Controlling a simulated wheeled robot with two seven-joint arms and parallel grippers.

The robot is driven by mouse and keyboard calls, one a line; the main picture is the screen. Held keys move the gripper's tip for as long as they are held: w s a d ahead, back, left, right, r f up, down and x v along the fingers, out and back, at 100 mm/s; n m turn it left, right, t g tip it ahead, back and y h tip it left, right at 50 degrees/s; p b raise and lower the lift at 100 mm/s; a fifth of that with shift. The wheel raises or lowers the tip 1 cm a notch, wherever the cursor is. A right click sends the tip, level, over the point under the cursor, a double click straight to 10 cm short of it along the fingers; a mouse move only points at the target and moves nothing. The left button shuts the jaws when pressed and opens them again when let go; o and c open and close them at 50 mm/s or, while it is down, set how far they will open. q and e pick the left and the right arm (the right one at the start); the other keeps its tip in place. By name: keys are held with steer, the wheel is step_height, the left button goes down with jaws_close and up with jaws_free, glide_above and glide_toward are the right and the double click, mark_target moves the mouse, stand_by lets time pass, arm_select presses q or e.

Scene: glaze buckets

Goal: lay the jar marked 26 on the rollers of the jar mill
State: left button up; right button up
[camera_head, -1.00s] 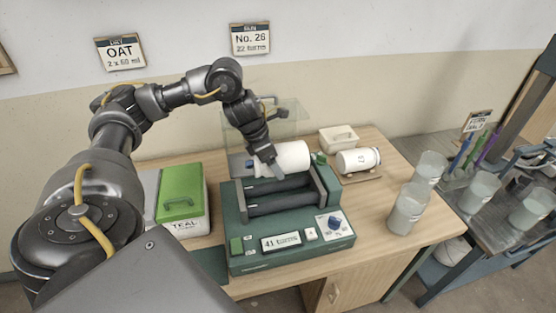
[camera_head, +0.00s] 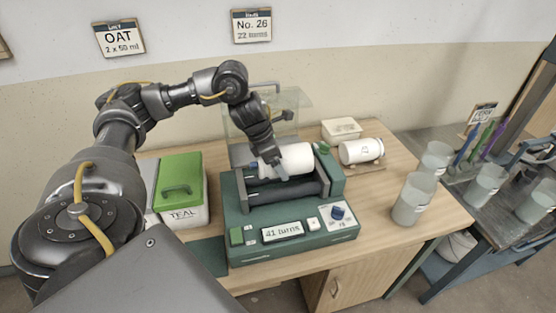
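A white jar (camera_head: 298,161) lies on its side over the rear part of the jar mill (camera_head: 240,212), roughly in line with the dark rollers (camera_head: 285,191). It covers most of the rear roller. I cannot tell whether it touches the rollers, and no number shows on it. My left gripper (camera_head: 275,165) reaches down at the jar's left end, with a finger on its near side; it looks shut on the jar. A second white jar (camera_head: 355,152) lies to the right behind the mill; its mark is not legible. My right gripper is not in view.
The mill's front panel (camera_head: 282,230) reads 41 turns. A green-lidded TEAL box (camera_head: 180,190) stands to the left. A small white tub (camera_head: 341,130) stands behind. Translucent beakers (camera_head: 413,198) stand at the right table edge. A wall card (camera_head: 251,26) reads No. 26, 22 turns.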

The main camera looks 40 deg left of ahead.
arm_select(q)
steer(key=shift+f+b, duration=1.55)
steer(key=shift+f, duration=0.5)
steer(key=o, duration=1.2)
steer(key=shift+s+f, duration=0.15)
steer(key=shift+a+r, duration=0.1)
steer(key=shift+r, duration=0.25)
steer(key=p+v, duration=0.2)
steer(key=v, duration=0.7)
steer(key=shift+r, duration=0.2)
steer(key=shift+s+a+r, duration=0.1)
steer(key=shift+s+r, duration=0.15)
steer(key=shift+r, duration=0.2)
